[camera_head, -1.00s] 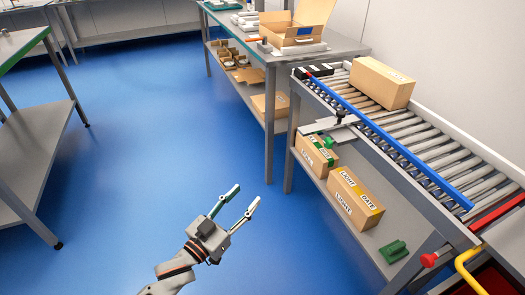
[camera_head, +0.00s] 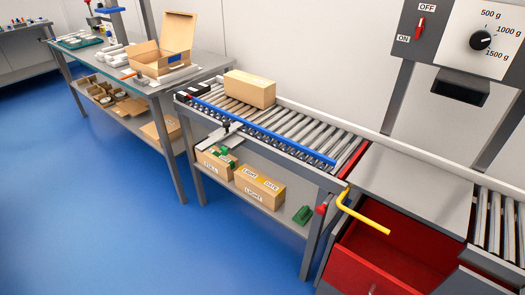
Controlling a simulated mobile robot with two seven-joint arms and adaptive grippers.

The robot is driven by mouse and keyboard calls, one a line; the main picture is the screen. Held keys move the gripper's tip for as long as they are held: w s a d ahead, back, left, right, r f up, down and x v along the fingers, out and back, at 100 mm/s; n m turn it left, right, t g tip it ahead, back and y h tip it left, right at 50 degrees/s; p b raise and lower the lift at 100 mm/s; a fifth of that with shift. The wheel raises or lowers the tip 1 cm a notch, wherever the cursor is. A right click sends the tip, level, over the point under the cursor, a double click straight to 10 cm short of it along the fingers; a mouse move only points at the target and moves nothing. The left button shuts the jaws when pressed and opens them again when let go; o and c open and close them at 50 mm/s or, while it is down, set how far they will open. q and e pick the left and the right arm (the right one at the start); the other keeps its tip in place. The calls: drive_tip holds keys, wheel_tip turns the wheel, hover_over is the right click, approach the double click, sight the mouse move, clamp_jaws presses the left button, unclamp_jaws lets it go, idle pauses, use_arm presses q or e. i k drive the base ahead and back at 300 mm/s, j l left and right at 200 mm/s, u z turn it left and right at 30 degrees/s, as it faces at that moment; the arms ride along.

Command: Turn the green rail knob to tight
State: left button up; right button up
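A roller conveyor (camera_head: 300,121) stands in the middle with a blue rail (camera_head: 262,129) along its near side. A small black fitting (camera_head: 226,126) sits at the rail's near side, by a grey plate (camera_head: 216,138). I cannot make out a green knob on the rail. Small green parts (camera_head: 225,152) show below the plate, above the lower boxes; I cannot tell what they are. A red knob (camera_head: 321,209) is at the conveyor's right end. Neither of my grippers is in view.
A carton (camera_head: 249,89) rests on the rollers. Labelled boxes (camera_head: 259,188) and a green object (camera_head: 303,215) lie on the lower shelf. A yellow bent handle (camera_head: 362,214) juts out by a red bin (camera_head: 390,250). The blue floor (camera_head: 120,210) in front is clear.

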sight(224, 151)
drive_tip(key=j+z, duration=0.1)
drive_tip(key=z, duration=0.4)
drive_tip(key=j+z, duration=0.1)
drive_tip(key=z, duration=0.4)
drive_tip(key=j+z, duration=0.1)
drive_tip(key=z, duration=0.4)
drive_tip(key=j+z, duration=0.35)
drive_tip(key=k+j+z, duration=0.1)
drive_tip(key=z, duration=0.2)
drive_tip(key=k+j+z, duration=0.1)
drive_tip(key=j+z, duration=0.25)
drive_tip(key=k+j+z, duration=0.55)
drive_tip(key=j+z, duration=0.15)
drive_tip(key=k+j+z, duration=0.15)
drive_tip(key=k, duration=0.25)
drive_tip(key=k+j+z, duration=0.1)
drive_tip(key=k+j, duration=0.25)
drive_tip(key=k, duration=0.1)
